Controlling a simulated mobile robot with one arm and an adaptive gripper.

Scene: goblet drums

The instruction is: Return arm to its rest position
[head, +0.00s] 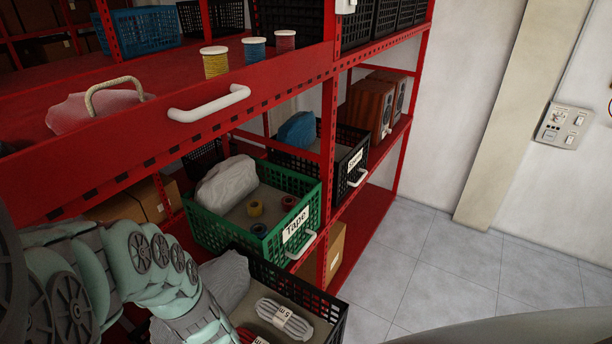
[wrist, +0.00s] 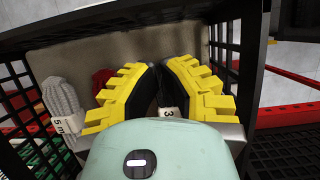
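My gripper (wrist: 162,66) shows in the wrist view as two yellow ribbed fingers with black inner pads, their tips a small gap apart. It is over a black crate (wrist: 246,75). A white label with "3" (wrist: 168,112) and something dark show between the fingers; I cannot tell whether they grip it. In the head view my arm (head: 110,262) reaches from the lower left towards the black crate (head: 318,293) at the bottom. The gripper itself is out of sight there.
A grey bundle marked "5 m" (head: 285,318) lies in the low crate, also in the wrist view (wrist: 60,97), near a red thing (wrist: 103,78). A green crate marked "Tape" (head: 216,231) sits close above. A red shelf (head: 150,110) surrounds them. Floor (head: 470,275) at right is clear.

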